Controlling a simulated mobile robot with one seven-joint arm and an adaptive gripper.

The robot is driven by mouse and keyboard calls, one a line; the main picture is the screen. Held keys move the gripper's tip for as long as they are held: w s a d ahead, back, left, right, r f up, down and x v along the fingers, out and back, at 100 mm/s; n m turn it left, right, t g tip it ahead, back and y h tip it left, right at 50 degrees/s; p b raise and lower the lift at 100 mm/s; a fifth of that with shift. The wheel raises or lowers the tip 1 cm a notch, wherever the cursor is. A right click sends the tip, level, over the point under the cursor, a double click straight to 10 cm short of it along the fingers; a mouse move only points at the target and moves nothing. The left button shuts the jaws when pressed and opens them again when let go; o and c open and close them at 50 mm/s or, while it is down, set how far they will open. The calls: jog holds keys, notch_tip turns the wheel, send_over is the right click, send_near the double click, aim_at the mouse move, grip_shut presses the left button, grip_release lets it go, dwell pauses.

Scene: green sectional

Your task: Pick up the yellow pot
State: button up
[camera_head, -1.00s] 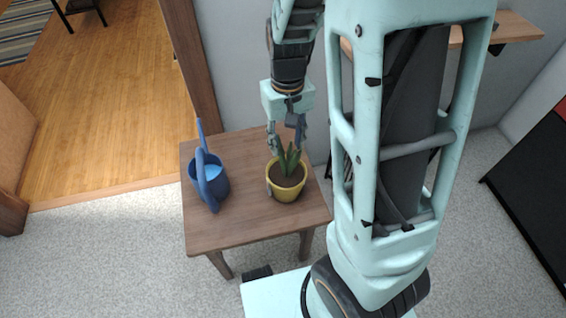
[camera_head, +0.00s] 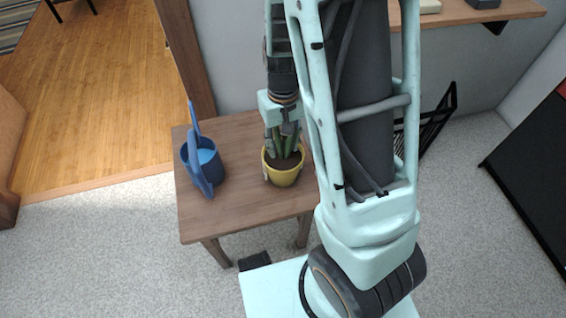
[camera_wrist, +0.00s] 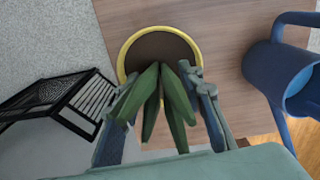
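The yellow pot (camera_head: 285,178) stands upright on the small wooden table, with dark soil and a green leafy plant. In the wrist view its yellow rim (camera_wrist: 124,48) shows beyond the leaves (camera_wrist: 160,100). My gripper (camera_head: 282,150) is low over the pot from above, around the plant. In the wrist view my gripper's two fingers (camera_wrist: 160,82) are apart, one on each side of the leaves. Whether the fingertips touch the pot is hidden.
A blue watering can (camera_head: 203,165) stands left of the pot on the wooden table (camera_head: 240,212), with a gap between them. A black rack (camera_wrist: 70,98) is on the floor beside the table. A wall shelf (camera_head: 470,12) is at the upper right.

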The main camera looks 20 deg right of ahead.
grip_shut()
jog(key=shift+r, duration=0.25)
dwell(0.4)
